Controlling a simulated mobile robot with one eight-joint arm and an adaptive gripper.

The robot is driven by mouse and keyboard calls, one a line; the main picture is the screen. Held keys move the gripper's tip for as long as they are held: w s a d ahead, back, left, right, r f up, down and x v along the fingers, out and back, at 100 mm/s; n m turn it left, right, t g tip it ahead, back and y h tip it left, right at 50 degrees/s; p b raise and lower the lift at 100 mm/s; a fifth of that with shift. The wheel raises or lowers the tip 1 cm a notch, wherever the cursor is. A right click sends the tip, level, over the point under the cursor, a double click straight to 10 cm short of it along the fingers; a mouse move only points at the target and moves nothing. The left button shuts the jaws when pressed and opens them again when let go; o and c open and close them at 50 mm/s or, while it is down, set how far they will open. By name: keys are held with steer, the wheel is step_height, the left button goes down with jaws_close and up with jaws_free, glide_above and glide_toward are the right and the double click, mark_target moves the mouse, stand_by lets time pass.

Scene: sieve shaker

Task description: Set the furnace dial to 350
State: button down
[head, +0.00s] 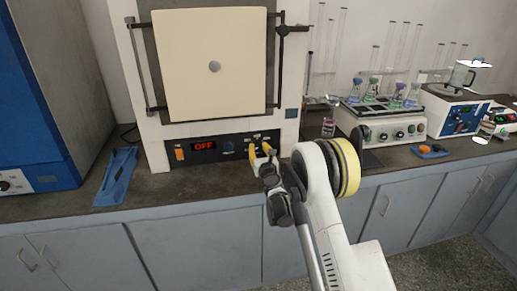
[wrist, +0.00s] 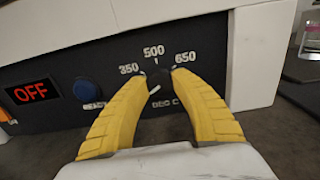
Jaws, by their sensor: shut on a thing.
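The furnace (head: 150,150) has a cream door and a dark control panel. Its red display (wrist: 31,92) reads OFF and also shows in the head view (head: 204,146). The black dial (wrist: 157,74) sits on the panel's right part, with 350 to its upper left, 500 above and 650 to its upper right. A short white mark shows below the dial's middle; I cannot tell surely whether it is the pointer. My gripper (wrist: 156,76) has yellow fingers, shut on the dial from both sides; in the head view it is at the panel (head: 262,151). The fingers partly hide the dial.
A blue button (wrist: 85,90) is left of the dial. An orange switch (head: 180,154) is at the panel's left. A blue tray (head: 117,175) lies on the counter at left. A hotplate with flasks (head: 385,122) stands to the right.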

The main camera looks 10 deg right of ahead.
steer(key=shift+m, duration=0.3)
steer(key=m, duration=0.5)
steer(key=shift+m, duration=0.3)
steer(key=m, duration=0.5)
steer(key=shift+m, duration=0.4)
steer(key=c, duration=1)
jaws_free()
steer(key=shift+s, duration=0.1)
